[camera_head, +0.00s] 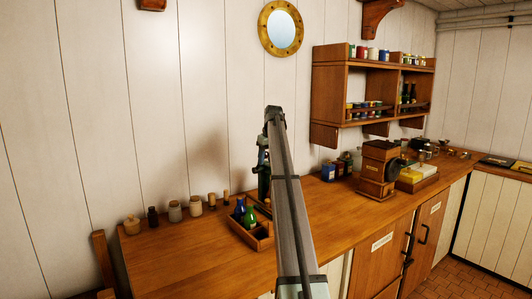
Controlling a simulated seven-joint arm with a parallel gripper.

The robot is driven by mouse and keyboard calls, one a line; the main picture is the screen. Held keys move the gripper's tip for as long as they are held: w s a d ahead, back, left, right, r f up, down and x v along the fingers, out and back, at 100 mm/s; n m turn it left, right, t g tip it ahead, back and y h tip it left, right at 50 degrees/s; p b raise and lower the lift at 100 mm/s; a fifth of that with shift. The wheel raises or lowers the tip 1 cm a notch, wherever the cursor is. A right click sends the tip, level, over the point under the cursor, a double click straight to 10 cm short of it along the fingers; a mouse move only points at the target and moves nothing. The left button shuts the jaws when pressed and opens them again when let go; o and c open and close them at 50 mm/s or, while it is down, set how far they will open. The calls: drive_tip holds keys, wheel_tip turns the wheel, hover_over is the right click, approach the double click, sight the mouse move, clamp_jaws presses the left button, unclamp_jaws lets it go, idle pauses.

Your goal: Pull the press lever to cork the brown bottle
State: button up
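My arm rises through the middle of the picture and hides what lies behind it. I cannot make out my gripper's fingers. Beside the arm's upper left edge, a narrow strip of a dark green upright thing (262,172) shows, perhaps the press; its lever cannot be made out. I cannot pick out the brown bottle with certainty. A wooden tray (262,232) on the counter, left of my arm, holds a blue bottle (240,209) and a green bottle (249,217). A small dark bottle or jar (152,217) stands in the row at the counter's left.
The wooden counter (190,262) is clear at its front left. Pale jars and corks (175,211) line the wall. A wooden mill-like box (377,168) and a tray with yellow contents (415,180) stand at right, below a wall shelf (345,66).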

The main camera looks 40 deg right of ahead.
drive_tip(key=o, duration=0.3)
drive_tip(key=shift+r, duration=3.5)
